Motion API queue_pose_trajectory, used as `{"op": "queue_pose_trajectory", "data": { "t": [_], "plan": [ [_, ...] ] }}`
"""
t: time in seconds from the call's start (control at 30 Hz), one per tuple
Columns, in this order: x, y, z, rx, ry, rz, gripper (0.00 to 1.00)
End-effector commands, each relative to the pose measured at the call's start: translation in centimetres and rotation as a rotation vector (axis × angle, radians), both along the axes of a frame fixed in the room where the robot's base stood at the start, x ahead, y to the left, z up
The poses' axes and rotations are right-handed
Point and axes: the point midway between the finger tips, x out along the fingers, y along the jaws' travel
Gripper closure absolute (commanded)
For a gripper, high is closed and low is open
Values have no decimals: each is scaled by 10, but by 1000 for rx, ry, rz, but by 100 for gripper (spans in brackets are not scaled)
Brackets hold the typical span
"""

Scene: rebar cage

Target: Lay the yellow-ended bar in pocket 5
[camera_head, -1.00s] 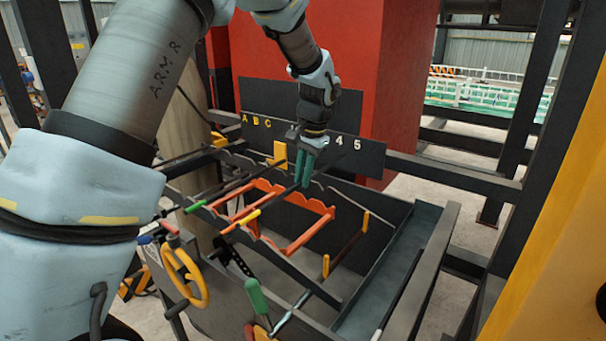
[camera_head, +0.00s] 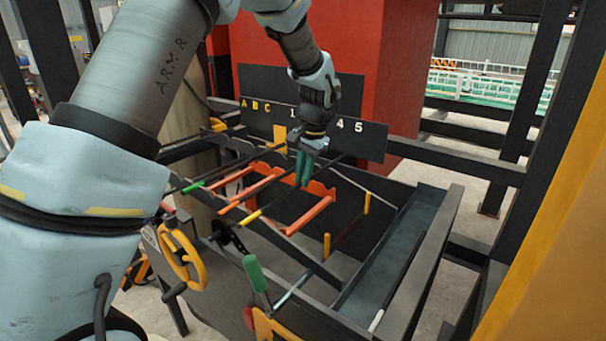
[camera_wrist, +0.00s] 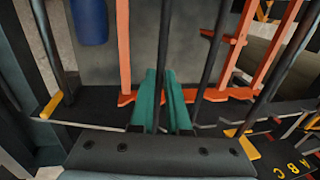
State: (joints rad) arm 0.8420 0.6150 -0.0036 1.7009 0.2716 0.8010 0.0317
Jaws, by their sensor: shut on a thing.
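My gripper (camera_head: 303,180) has teal fingers shut on the dark yellow-ended bar (camera_head: 275,203). The bar's yellow end (camera_head: 250,218) points to the lower left in the head view, and its far part runs up and right behind the fingers. In the wrist view the bar (camera_wrist: 164,50) passes between the fingers (camera_wrist: 163,100). The bar lies across the picture of the orange frame (camera_head: 320,212); I cannot tell whether it touches a support. The number 5 (camera_head: 358,127) is at the right of the marked board (camera_head: 372,144), right of my gripper. The gripper hides some numbers.
A green-ended bar (camera_head: 193,187) lies on the rack to the left. Yellow posts (camera_head: 327,245) stand right of the orange frame. A yellow handwheel (camera_head: 182,255) and a green-handled lever (camera_head: 255,273) are at the front. A grey-blue trough (camera_head: 395,250) runs along the right.

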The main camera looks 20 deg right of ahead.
Motion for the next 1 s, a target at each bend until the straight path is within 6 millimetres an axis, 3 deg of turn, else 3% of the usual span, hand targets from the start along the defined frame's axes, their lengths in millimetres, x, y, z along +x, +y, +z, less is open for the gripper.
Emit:
{"op": "queue_pose_trajectory", "data": {
  "t": [0.23, 0.27, 0.57, 0.83, 1.0],
  "plan": [
    [0, 0, 0, 0, -1, 0, 100],
    [0, 0, 0, 0, -1, 0, 85],
    [0, 0, 0, -1, 0, 0, 51],
    [0, 0, 0, 0, 0, 0, 51],
    [-3, -2, 15, -2, -2, -1, 51]
  ]
}}
